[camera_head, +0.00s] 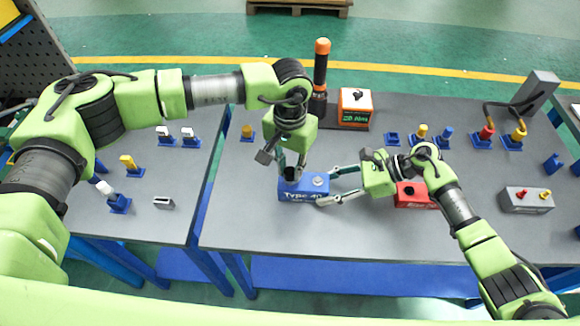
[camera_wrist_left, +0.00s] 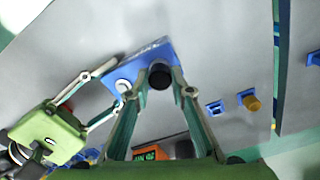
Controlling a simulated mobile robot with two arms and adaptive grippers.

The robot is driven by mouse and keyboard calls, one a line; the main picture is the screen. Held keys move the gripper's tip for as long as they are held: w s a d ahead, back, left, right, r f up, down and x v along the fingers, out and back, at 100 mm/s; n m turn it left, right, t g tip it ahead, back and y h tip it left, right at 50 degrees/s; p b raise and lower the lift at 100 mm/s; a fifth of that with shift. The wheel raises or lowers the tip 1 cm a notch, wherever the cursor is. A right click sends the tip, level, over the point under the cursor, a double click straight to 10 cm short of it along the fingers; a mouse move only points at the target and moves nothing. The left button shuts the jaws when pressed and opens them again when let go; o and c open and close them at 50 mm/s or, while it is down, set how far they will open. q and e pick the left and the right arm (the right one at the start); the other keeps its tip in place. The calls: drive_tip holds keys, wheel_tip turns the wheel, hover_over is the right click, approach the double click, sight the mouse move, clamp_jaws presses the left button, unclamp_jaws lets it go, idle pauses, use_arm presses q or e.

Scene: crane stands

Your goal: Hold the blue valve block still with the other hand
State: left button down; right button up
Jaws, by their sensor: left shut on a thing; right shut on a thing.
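The blue valve block (camera_head: 303,193), marked "Type 40", lies on the grey table near its front edge. It has a light round knob (camera_head: 318,181) on top at the right. My right gripper (camera_head: 326,187) reaches in from the right, its two fingers on the block's far and near sides, shut on it. My left gripper (camera_head: 291,170) points down from above, shut on a black cylindrical piece at the block's left top. The left wrist view shows this black piece (camera_wrist_left: 160,75) between the fingers, over the blue block (camera_wrist_left: 143,62); its lower end is hidden.
A red block (camera_head: 408,200) sits just right, partly under my right gripper. An orange box (camera_head: 354,108) and a black-and-orange cylinder (camera_head: 320,75) stand behind. A grey box with knobs (camera_head: 525,200) and several blue holders lie right. A second table (camera_head: 150,225) stands left.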

use_arm(q)
drive_tip(key=shift+m, duration=0.3)
drive_tip(key=m, duration=0.5)
drive_tip(key=c, duration=1.7)
unclamp_jaws()
